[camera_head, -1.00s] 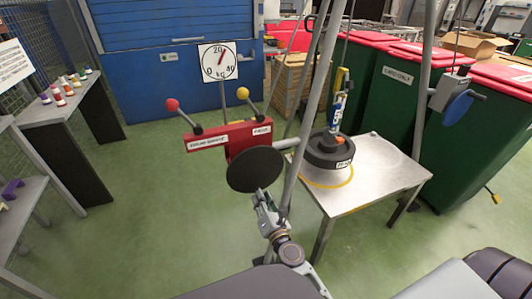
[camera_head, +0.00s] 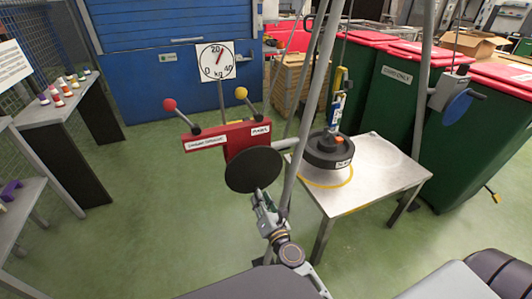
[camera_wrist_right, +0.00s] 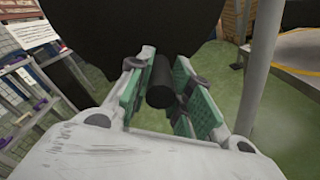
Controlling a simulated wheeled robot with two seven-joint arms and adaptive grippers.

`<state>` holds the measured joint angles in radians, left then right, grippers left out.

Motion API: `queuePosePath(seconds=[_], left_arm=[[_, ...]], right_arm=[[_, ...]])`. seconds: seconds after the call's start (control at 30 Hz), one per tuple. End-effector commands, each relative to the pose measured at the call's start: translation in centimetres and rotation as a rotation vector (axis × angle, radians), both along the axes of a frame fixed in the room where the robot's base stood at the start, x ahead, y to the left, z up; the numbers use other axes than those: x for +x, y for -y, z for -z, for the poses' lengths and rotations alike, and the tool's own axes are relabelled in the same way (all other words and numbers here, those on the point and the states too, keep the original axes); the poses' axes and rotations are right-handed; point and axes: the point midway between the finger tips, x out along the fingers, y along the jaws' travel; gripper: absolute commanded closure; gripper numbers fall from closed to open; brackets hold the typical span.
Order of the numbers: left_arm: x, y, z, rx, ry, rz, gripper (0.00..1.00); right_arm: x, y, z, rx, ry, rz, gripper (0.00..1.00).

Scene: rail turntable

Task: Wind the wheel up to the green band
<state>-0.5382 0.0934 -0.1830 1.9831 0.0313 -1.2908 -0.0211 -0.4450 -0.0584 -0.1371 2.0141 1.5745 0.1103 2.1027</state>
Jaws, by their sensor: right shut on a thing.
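A black wheel (camera_head: 253,169) sits at the front of a red winch box (camera_head: 206,139) with two levers, one red-knobbed and one yellow-knobbed. My right gripper (camera_head: 260,201) is at the wheel's lower edge. In the right wrist view its green-padded fingers (camera_wrist_right: 162,92) are around a dark cylindrical handle (camera_wrist_right: 160,82) below the black wheel. A white dial (camera_head: 217,61) marked 0, 20, 40 kg stands behind the box, its red needle near 20. I cannot make out a green band. My left gripper is not in view.
A dark round weight (camera_head: 328,150) is at a metal table (camera_head: 375,172) with a yellow ring, below a yellow and blue hanging piece (camera_head: 338,97). Grey poles stand close to the wheel's right. A blue wheel (camera_head: 456,107) is at the far right.

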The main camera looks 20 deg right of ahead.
Motion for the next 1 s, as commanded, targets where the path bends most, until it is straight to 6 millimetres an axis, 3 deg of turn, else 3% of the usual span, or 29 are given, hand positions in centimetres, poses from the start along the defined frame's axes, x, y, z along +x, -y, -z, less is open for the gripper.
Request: queuePosePath(seconds=[0.03, 1.0], left_arm=[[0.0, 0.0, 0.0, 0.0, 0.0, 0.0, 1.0], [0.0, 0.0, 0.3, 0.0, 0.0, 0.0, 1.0]], right_arm=[[0.0, -2.1, -1.2, 0.05, 0.014, -0.007, 1.0], [-0.1, -0.6, -0.4, 0.05, 0.01, -0.008, 1.0]])
